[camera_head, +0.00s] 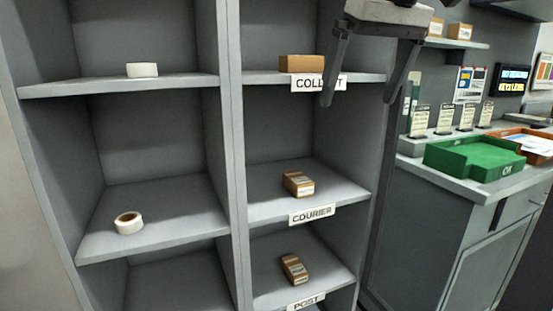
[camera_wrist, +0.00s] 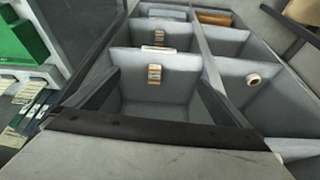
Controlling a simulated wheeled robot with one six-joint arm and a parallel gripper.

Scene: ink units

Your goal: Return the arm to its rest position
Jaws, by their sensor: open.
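My gripper (camera_head: 369,75) shows at the top of the head view, its two dark fingers pointing down and spread apart with nothing between them. It is in front of the right edge of the shelf unit, beside the COLLECT label (camera_head: 307,83). In the wrist view my gripper (camera_wrist: 160,95) is also open and empty, with the shelf compartments beyond it. A brown box (camera_head: 301,63) lies on the COLLECT shelf, left of the gripper and apart from it.
The grey shelf unit (camera_head: 235,150) holds one box (camera_head: 298,184) above the COURIER label and another (camera_head: 294,269) above the POST label. White tape rolls sit at left (camera_head: 129,223) (camera_head: 142,70). A counter with a green tray (camera_head: 474,158) stands at right.

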